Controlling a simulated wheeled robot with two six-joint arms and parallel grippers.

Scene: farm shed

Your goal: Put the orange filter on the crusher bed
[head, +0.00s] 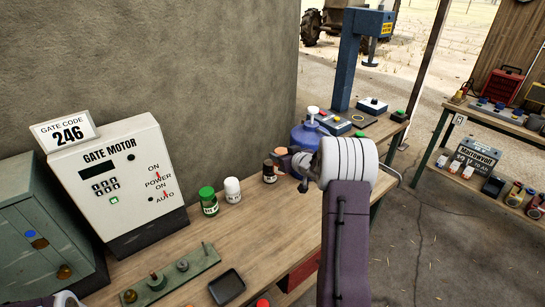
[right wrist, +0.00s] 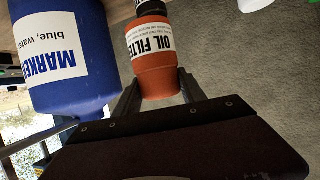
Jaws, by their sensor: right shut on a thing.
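My right gripper (head: 293,160) is shut on the orange oil filter (right wrist: 160,75), which has a white OIL FILTER label. In the right wrist view the filter sits between the two fingers. In the head view only a small part of the filter (head: 282,151) shows beside the gripper, above the bench. The blue crusher (head: 348,65) stands at the bench's far end, with its ram (head: 371,54) hanging from the head. A plate with a yellow ring below the ram may be its bed (head: 358,118); I cannot tell for sure. My left gripper is not in view.
A blue marker jug (head: 306,136) stands close behind the gripper; it also fills the left of the right wrist view (right wrist: 62,70). Green (head: 208,201), white (head: 232,190) and dark (head: 269,171) containers stand along the wall. The wooden bench (head: 265,225) has clear room in front.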

